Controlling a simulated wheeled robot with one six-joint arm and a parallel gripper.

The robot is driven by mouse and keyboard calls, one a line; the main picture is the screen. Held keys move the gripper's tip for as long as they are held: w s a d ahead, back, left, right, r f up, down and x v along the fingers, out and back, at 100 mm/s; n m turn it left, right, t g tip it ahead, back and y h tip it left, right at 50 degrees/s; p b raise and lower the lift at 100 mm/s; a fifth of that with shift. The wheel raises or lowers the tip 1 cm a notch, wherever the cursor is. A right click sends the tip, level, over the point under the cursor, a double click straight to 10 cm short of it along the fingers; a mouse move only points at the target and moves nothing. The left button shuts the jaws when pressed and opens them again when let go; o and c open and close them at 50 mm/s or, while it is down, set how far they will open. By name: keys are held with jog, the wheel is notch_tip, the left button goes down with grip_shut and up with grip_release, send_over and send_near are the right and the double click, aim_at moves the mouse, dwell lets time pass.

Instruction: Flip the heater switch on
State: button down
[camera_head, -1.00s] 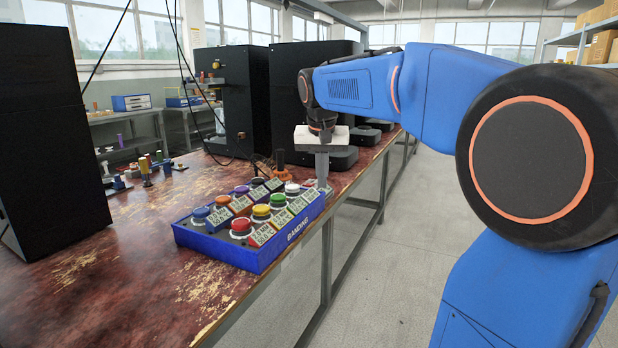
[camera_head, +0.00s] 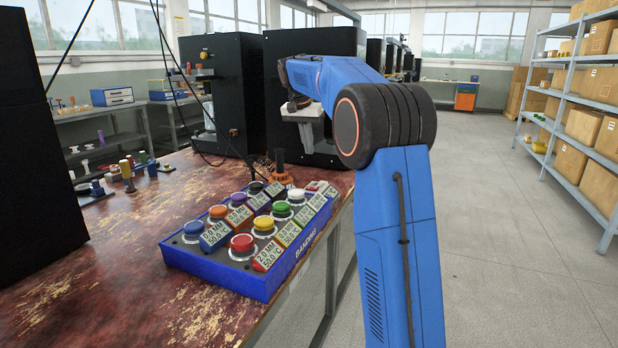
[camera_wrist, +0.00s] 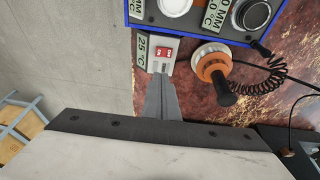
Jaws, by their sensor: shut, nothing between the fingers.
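The heater switch (camera_wrist: 165,52) is a small red rocker on a pale box beside a 25 °C label in the wrist view. Its on or off position is too small to tell. My gripper (camera_wrist: 161,78) is shut and empty, its grey fingers pointing toward the switch box from below in that view. In the head view my gripper (camera_head: 308,146) hangs above the bench, past the far end of the blue button panel (camera_head: 215,283). The fingertips look apart from the switch.
An orange-based tool with a dark handle (camera_wrist: 225,93) and a coiled black cord stand right beside the switch box. Coloured buttons cover the panel. Black machines (camera_head: 225,85) stand behind. The aisle floor (camera_head: 490,220) at right is clear.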

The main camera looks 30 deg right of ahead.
dwell(0.3)
send_near(312, 187)
jog(key=f, duration=0.1)
jog(key=d+f, duration=0.1)
jog(key=f, duration=0.1)
jog(key=d+f, duration=0.1)
jog(key=f, duration=0.1)
jog(key=shift+s+d, duration=0.1)
jog(key=shift+d, duration=0.15)
jog(key=shift+f, duration=0.35)
jog(key=shift+s+d+f, duration=0.1)
jog(key=shift+s+f, duration=0.05)
jog(key=shift+f, duration=0.1)
jog(key=shift+w+a+r, duration=0.15)
jog(key=shift+w+a, duration=0.4)
jog(key=shift+w, duration=0.1)
jog(key=shift+r, duration=0.1)
